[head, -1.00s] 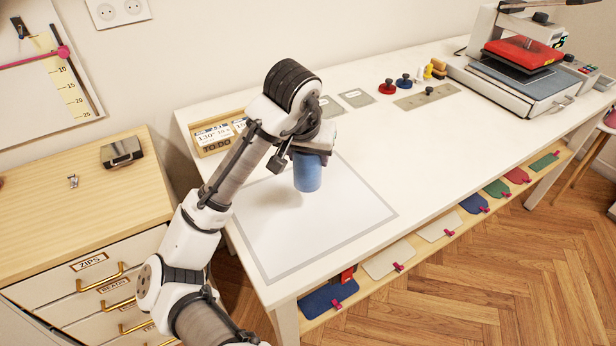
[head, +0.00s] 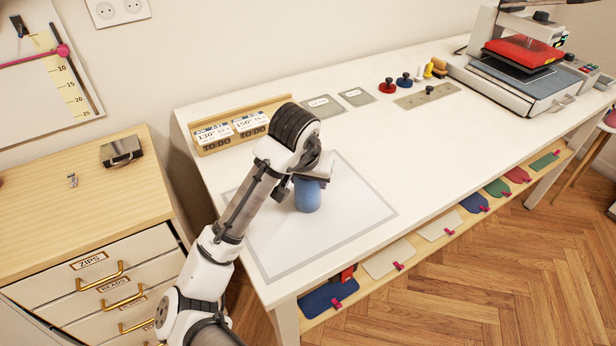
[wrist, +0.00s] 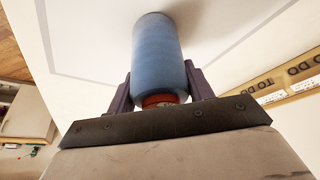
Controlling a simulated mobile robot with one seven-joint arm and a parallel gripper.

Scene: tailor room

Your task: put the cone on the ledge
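The cone, a blue spool with an orange-red end, hangs below my gripper over the white mat area in the head view (head: 308,198). In the wrist view the cone (wrist: 158,50) sits between the two dark fingers of my gripper (wrist: 160,80), which flank its orange-red end. My gripper (head: 311,180) is shut on it. The cone is roughly upright and low over the tabletop; I cannot tell whether it touches.
Two grey squares (head: 322,103) lie right of the card holder. Red and blue knobbed pieces (head: 387,86) and a heat press (head: 520,75) stand farther right. The white table (head: 420,150) is clear between the mat and front edge. A wooden drawer cabinet (head: 60,205) stands left.

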